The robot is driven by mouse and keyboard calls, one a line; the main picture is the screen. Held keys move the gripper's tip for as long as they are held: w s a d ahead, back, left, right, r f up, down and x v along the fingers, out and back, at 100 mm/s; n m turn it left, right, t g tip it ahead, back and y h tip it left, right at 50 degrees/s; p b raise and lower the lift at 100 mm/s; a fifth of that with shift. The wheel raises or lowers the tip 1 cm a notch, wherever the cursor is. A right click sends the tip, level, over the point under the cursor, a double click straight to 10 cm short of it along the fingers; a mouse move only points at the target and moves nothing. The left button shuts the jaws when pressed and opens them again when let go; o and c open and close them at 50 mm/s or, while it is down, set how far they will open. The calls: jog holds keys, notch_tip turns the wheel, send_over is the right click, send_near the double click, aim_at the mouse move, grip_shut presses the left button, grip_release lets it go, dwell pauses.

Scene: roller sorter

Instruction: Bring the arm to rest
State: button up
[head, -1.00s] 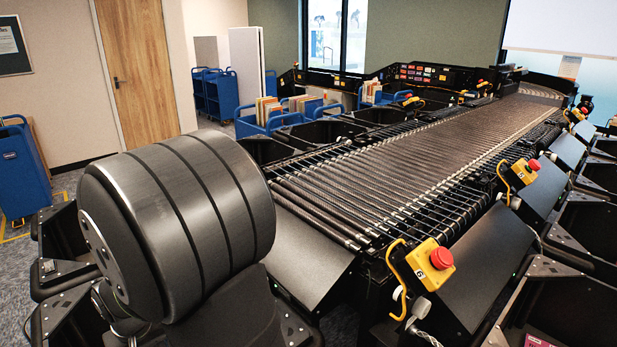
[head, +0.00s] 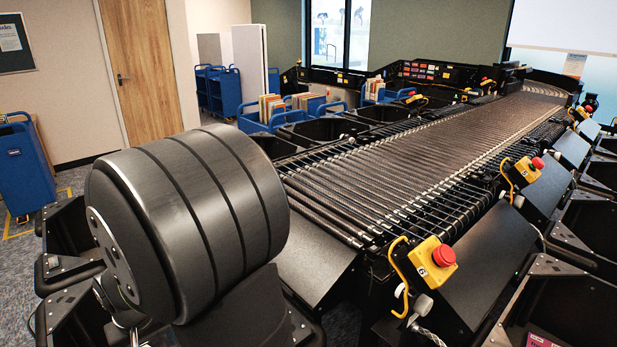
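No gripper shows in the head view. A large dark grey ribbed drum (head: 190,225) fills the lower left; I cannot tell for sure whether it is part of my own arm. The roller sorter (head: 400,170) runs from the lower middle to the back right, its rollers bare of items. My gripper's position and what it may hold cannot be seen.
Yellow boxes with red stop buttons (head: 433,262) stand along the sorter's right edge. Black chutes (head: 490,255) and bins line both sides. Blue carts (head: 222,92) stand at the back, one with books (head: 272,106). A blue cart (head: 22,165) stands at the far left.

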notch_tip(320, 180, up, 7)
jog(key=w+d+r+m, duration=0.2)
jog(key=w+d, duration=0.3)
jog(key=w, duration=0.3)
jog(key=w+d+r+m, duration=0.2)
jog(key=w+d, duration=0.3)
jog(key=w, duration=0.3)
jog(key=w+d+r+m, duration=0.1)
jog(key=w+d, duration=0.3)
jog(key=d, duration=0.4)
jog(key=w+d+r+m, duration=0.2)
jog(key=w+d, duration=0.2)
jog(key=d, duration=0.5)
jog(key=w+d+r+m+h, duration=0.1)
jog(key=w+d, duration=0.3)
jog(key=d, duration=0.5)
jog(key=shift+w+r+m+t, duration=0.3)
jog(key=shift+r+m, duration=0.2)
jog(key=shift+r, duration=0.25)
